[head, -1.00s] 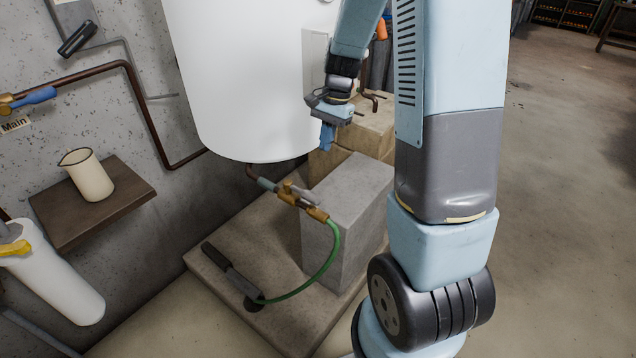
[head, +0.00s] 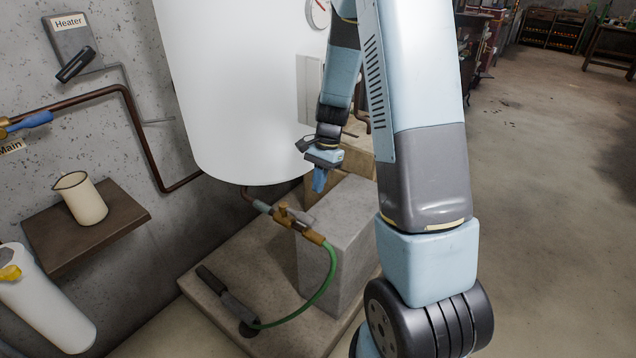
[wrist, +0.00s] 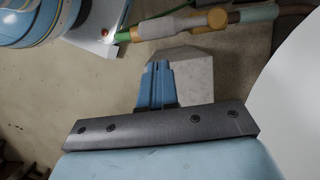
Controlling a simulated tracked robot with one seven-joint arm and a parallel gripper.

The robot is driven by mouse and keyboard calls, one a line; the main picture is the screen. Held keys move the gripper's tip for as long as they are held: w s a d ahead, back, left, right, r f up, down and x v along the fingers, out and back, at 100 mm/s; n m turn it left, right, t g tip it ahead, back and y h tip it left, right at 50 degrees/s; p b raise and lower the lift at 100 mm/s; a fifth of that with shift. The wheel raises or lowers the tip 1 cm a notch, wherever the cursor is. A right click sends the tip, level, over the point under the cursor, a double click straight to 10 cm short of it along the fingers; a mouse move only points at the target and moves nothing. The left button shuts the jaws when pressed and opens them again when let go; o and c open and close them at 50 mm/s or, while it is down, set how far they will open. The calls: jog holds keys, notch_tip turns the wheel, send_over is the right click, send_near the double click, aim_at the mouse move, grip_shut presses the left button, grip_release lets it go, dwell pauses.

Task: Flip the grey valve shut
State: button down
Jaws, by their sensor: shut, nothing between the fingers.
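The grey valve handle (head: 299,214) sits on a brass drain valve (head: 284,220) beneath the white tank. The handle looks roughly in line with the pipe. In the wrist view the pale grey handle (wrist: 170,26) shows at the top, beside the brass body (wrist: 216,18). My gripper (head: 320,182) points down, above and slightly right of the valve, apart from it. Its blue fingers (wrist: 158,78) are closed together and empty, over the grey block in the wrist view.
A green hose (head: 325,285) runs from the valve to the floor slab. A concrete block (head: 345,225) stands right beside the valve. The white tank (head: 245,90) hangs close on the left. A jug (head: 82,200) stands on a wall shelf (head: 120,220).

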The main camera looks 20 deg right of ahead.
aim_at(299, 215)
jog(key=x, duration=0.7)
